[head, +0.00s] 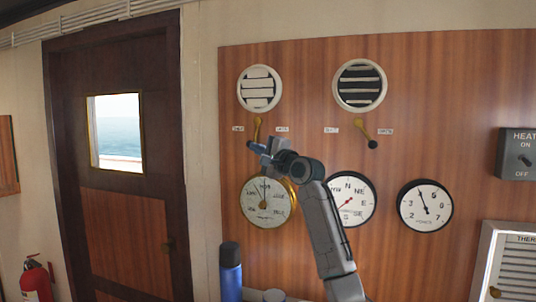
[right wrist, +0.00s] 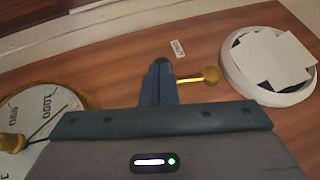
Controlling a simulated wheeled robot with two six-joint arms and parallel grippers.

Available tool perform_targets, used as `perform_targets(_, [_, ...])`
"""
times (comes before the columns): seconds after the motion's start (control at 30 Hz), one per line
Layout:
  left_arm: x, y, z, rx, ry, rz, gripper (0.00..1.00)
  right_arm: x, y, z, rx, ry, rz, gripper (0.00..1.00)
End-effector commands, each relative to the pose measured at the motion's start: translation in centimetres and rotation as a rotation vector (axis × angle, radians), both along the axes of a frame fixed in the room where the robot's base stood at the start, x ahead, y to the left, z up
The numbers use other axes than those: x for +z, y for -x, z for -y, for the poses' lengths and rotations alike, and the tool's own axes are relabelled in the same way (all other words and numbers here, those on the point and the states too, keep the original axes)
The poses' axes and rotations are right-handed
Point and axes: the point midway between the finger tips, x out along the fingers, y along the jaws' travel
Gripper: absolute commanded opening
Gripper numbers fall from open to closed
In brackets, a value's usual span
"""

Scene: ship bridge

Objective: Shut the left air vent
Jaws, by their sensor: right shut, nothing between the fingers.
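The left air vent (head: 259,88) is a round white vent; its slats look nearly flat, with thin dark gaps. It also shows in the right wrist view (right wrist: 233,74). Its brass lever (head: 257,130) hangs below it, close to upright, between two small labels too small to read for sure. My right gripper (head: 251,145) is shut and empty at the lever's lower end, and hides its knob. In the right wrist view, the fingers (right wrist: 160,75) overlap the lever's rod (right wrist: 190,80); I cannot tell whether they touch. My left gripper is not in view.
The right vent (head: 360,85) has open slats, and its lever (head: 365,132) slants down to the right. Gauges (head: 425,206) sit below. A blue bottle (head: 231,275) stands below left. A door (head: 120,180) is at the left.

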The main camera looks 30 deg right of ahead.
Motion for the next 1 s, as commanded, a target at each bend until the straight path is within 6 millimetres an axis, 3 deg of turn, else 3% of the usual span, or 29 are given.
perform_targets(0.33, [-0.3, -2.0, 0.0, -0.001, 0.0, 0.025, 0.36, -0.3, -1.8, -1.4, 0.0, -0.068, 0.078, 0.0])
perform_targets(1.0, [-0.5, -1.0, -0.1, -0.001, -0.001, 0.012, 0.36, 0.0, -2.7, -2.2, 0.001, -0.08, 0.096, 0.0])
